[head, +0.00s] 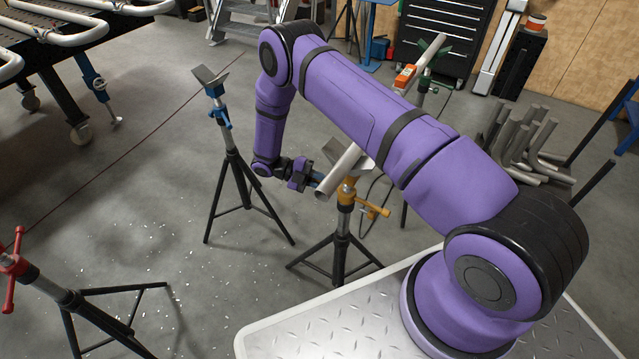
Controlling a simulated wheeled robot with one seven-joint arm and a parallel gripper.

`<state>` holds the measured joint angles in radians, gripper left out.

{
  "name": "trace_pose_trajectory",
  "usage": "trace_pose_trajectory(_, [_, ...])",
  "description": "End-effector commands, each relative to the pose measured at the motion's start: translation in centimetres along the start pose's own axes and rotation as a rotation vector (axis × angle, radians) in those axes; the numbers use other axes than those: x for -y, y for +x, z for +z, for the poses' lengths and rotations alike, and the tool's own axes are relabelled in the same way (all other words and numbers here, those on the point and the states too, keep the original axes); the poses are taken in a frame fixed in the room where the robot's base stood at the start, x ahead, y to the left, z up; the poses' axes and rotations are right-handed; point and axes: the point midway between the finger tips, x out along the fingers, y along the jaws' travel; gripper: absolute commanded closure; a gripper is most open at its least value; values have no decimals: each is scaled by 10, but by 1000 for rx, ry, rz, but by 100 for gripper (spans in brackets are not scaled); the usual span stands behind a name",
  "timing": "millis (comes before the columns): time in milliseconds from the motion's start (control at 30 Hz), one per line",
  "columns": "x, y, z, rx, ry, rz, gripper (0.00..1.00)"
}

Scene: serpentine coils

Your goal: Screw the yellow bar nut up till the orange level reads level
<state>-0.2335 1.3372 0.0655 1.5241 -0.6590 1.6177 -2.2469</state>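The yellow bar nut (373,208) is on the yellow-headed stand (344,222) in the middle of the head view, with its bar out to the right. A grey pipe (343,172) lies in that stand's V head and runs up behind my arm to a green-headed stand (427,87). The orange level (405,77) sits on the pipe's far part; its reading is too small to tell. My gripper (312,177) is left of the pipe, close to the yellow stand's head. Its fingers are too small and partly hidden to tell open from shut.
A blue-headed stand (218,112) stands to the left, and a red-headed stand (60,295) at lower left. Bent pipes (525,140) are piled at right. A rack of coils (55,40) is at upper left. Floor between the left stands is clear except for small flecks.

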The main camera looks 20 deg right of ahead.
Motion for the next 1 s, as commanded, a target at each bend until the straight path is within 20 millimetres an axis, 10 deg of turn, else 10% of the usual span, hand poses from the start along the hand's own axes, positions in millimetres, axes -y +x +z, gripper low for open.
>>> trace_pose_trajectory(467, [1,0,2,-10,6,10,100])
trace_pose_trajectory(600, [1,0,2,-11,5,9,60])
trace_pose_trajectory(1000, [0,-8,2,-11,5,8,60])
